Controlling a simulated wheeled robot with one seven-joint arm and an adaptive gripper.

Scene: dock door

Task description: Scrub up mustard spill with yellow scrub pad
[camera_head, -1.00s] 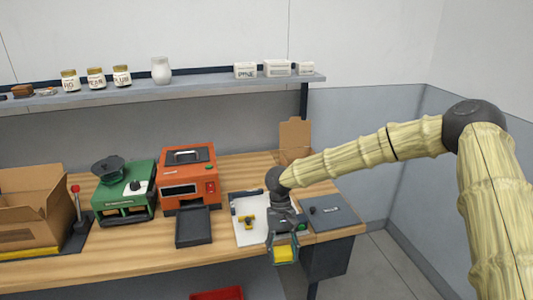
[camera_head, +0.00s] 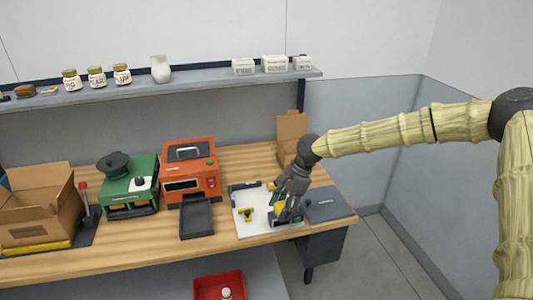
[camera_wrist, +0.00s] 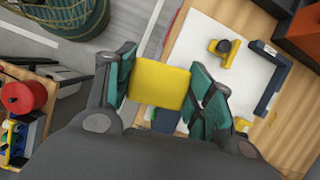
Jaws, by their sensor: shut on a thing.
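My gripper (camera_head: 285,212) is over the right part of a white board (camera_head: 260,203) on the wooden bench. In the wrist view its green fingers (camera_wrist: 160,82) are shut on the yellow scrub pad (camera_wrist: 159,86), one on each side of it. In the head view the pad is mostly hidden by the gripper, and I cannot tell whether it touches anything below.
A dark grey flat plate (camera_head: 327,203) lies right of the board. An orange machine (camera_head: 190,170) with a black tray (camera_head: 196,218) and a green machine (camera_head: 129,187) stand to the left. A red bin (camera_head: 219,287) is below the bench. Jars (camera_head: 96,77) line the shelf.

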